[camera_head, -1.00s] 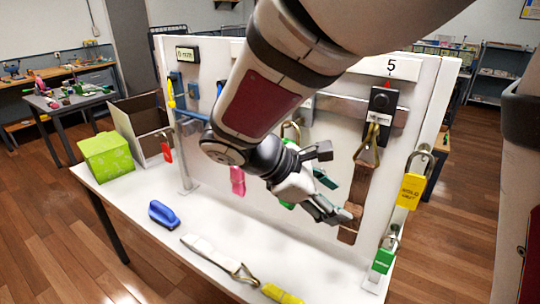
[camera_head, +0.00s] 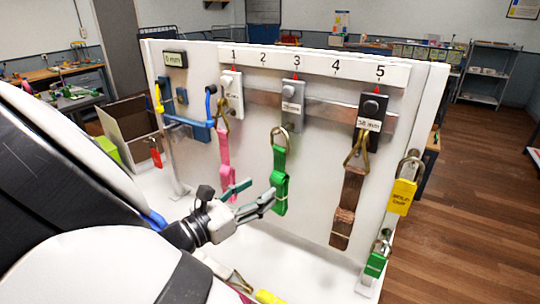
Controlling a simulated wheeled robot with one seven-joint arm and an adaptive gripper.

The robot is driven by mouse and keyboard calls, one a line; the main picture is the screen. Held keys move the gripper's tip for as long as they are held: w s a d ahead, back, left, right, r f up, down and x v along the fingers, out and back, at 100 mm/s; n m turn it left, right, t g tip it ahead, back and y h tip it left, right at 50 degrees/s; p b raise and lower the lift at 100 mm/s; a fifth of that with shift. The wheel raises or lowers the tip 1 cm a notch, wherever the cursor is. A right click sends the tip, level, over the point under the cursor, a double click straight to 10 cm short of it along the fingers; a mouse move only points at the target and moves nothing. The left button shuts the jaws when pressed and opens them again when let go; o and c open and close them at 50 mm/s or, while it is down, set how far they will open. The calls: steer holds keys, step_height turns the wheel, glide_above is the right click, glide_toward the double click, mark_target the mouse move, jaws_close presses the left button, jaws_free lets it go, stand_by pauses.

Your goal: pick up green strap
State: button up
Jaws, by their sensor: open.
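The green strap (camera_head: 280,176) hangs from a metal hook on the grey holder (camera_head: 292,103) under number 3 on the white wall panel. My gripper (camera_head: 254,195) is open, low in front of the panel. One finger reaches close to the strap's lower left side. The other finger lies further left, near the pink strap. I cannot tell whether the finger touches the green strap.
The pink strap (camera_head: 225,155) hangs under number 1, left of the green one. A brown strap (camera_head: 348,205) hangs under number 5. A yellow padlock (camera_head: 402,192) and a green padlock (camera_head: 376,262) hang at the panel's right edge. The panel under number 4 is bare.

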mark_target(276, 177)
steer(key=x, duration=0.3)
steer(key=shift+r+p+x, duration=0.15)
steer(key=shift+p+x, duration=0.15)
steer(key=shift+x, duration=1.05)
steer(key=shift+r+p+x, duration=0.1)
steer(key=shift+p+x, duration=0.15)
steer(key=shift+x, duration=1.1)
steer(key=shift+c, duration=0.2)
jaws_close()
